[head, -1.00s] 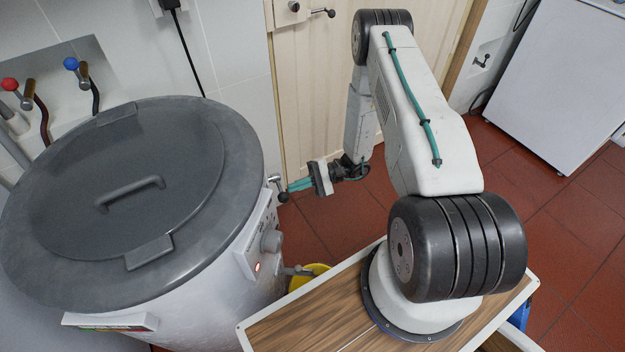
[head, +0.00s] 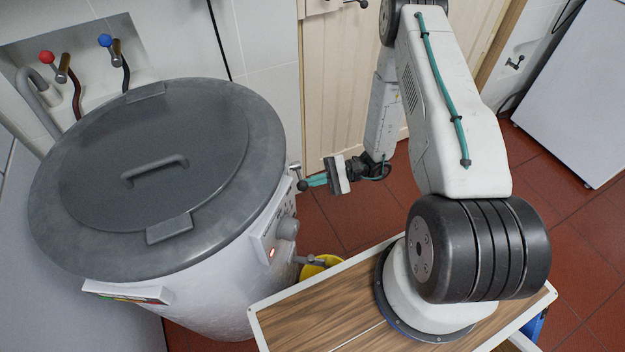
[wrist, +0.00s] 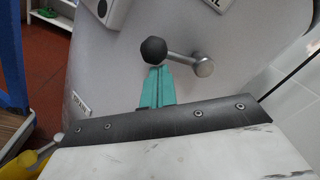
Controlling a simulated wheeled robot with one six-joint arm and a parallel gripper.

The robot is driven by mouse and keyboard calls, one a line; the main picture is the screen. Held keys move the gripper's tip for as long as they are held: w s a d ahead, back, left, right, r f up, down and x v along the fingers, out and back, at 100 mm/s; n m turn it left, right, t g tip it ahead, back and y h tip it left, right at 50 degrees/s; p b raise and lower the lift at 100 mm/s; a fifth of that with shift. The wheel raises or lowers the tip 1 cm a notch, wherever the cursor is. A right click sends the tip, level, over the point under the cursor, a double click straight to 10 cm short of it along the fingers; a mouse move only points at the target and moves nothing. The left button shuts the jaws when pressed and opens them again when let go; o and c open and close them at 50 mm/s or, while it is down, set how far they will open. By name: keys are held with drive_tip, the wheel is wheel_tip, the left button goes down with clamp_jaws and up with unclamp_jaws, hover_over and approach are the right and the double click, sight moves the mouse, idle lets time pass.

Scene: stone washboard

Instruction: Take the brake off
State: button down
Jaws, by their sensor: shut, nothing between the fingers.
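The brake lever is a short metal arm on the side of the grey-white drum washer (head: 210,300). Its black knob (head: 303,186) hangs just below its metal pivot. In the wrist view the black knob (wrist: 153,50) is at the left and the metal arm runs right to a round silver end (wrist: 203,68). My gripper (head: 310,181) has its teal fingers closed together with nothing between them. In the wrist view my gripper (wrist: 155,72) has its tips right at the knob's lower edge; I cannot tell whether they touch.
The washer's dark lid (head: 160,165) is closed. A control knob (head: 287,228) and a lit red lamp (head: 272,253) sit on its panel. A yellow bucket (head: 322,268) stands below the washer's tap. Open red tiled floor (head: 570,240) lies to the right.

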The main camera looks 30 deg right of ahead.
drive_tip(key=shift+s+a+r+m, duration=0.1)
drive_tip(key=shift+s+r+m, duration=0.2)
drive_tip(key=shift+r+m, duration=0.25)
drive_tip(key=shift+f, duration=0.1)
drive_tip(key=w+d+f, duration=0.1)
drive_tip(key=d+f, duration=0.2)
drive_tip(key=d, duration=0.8)
drive_tip(key=shift+f, duration=0.3)
